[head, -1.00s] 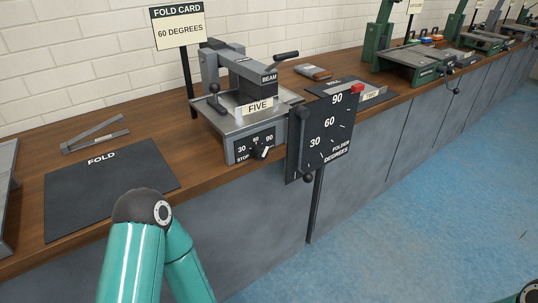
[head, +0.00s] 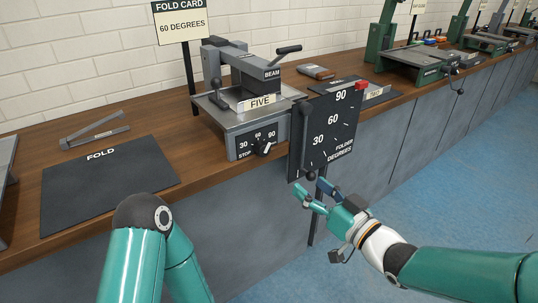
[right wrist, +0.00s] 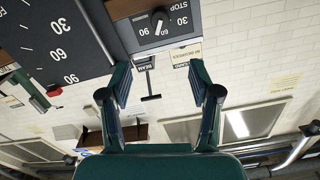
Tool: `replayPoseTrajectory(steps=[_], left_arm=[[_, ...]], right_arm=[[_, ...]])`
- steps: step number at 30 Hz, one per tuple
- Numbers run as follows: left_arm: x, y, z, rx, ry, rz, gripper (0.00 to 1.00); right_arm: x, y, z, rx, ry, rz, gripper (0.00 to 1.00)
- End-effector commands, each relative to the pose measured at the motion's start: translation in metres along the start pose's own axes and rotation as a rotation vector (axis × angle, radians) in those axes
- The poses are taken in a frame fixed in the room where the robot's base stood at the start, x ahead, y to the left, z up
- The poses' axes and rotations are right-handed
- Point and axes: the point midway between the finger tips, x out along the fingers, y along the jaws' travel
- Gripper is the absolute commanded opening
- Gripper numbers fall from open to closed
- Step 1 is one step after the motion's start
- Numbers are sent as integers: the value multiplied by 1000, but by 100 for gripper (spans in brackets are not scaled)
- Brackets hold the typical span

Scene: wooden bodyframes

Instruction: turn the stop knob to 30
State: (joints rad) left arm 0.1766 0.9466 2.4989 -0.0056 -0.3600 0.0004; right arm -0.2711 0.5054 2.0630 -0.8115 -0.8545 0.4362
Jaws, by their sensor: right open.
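The stop knob (head: 265,148) is black with a white pointer mark, on the front panel of the grey folder marked FIVE (head: 259,101). Its scale reads 30, 60, 90; the pointer seems to lean toward the 60–90 side, but its exact setting is hard to read. In the right wrist view the knob (right wrist: 158,22) appears upside down at the top, beyond the fingertips. My right gripper (head: 315,194) is open and empty, in front of the bench, below and right of the knob and apart from it. It also shows in the right wrist view (right wrist: 160,72). My left gripper is out of view.
The black FOLDER DEGREES plate (head: 334,122) stands right of the knob, with a dark handle (head: 310,175) at its lower left edge. A FOLD mat (head: 105,182) lies on the bench to the left. A sign (head: 181,21) reads FOLD CARD 60 DEGREES.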

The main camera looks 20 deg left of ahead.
Motion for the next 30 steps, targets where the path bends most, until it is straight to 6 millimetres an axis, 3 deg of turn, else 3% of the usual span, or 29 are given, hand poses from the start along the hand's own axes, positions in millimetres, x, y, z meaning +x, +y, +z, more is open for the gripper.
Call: replayPoseTrajectory(steps=[8,21,30], left_arm=[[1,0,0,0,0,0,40],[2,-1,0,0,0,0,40],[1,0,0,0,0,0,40]], right_arm=[[37,-2,0,-3,2,-6,63],[129,-1,0,-2,0,-2,63],[161,-1,0,-1,0,-1,63]])
